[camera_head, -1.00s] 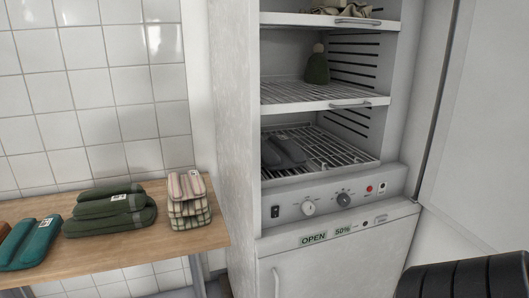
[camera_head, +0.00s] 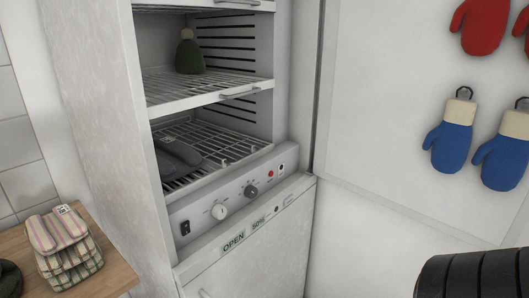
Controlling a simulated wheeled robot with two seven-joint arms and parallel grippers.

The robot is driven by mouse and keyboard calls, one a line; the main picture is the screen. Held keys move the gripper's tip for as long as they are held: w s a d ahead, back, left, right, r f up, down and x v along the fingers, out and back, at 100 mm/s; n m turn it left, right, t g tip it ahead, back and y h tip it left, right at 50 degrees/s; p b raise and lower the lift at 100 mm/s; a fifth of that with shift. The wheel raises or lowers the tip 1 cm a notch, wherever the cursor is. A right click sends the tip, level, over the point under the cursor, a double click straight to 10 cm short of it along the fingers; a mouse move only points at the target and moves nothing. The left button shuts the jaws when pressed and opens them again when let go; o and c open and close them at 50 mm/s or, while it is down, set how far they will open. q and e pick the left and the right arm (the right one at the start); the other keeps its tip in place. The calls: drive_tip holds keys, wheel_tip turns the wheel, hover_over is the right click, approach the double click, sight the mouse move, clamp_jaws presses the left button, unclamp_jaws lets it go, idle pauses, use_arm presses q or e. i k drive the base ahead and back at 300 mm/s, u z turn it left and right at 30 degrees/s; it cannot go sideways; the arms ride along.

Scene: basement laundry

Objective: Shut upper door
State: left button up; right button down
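The upper door (camera_head: 385,130) of the tall white drying cabinet (camera_head: 105,130) stands wide open at the right. Its pale inner face is toward me, with blue mittens (camera_head: 450,138) and red mittens (camera_head: 480,25) hanging from hooks. The door runs out of the picture at the top and right, so its far edge is hidden. The upper compartment is open and shows wire shelves (camera_head: 205,90). Neither gripper shows.
A green knitted hat (camera_head: 189,55) and dark gloves (camera_head: 178,155) lie on the shelves. Below are a control panel (camera_head: 235,195) and the shut lower door (camera_head: 255,262). A wooden table (camera_head: 110,272) with folded cloths (camera_head: 62,240) stands at the left.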

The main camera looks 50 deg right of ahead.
sight(391, 69)
drive_tip(key=z, duration=0.85)
drive_tip(key=k, duration=1.15)
drive_tip(key=z, duration=0.9)
drive_tip(key=i, duration=1.15)
drive_tip(key=z, duration=0.1)
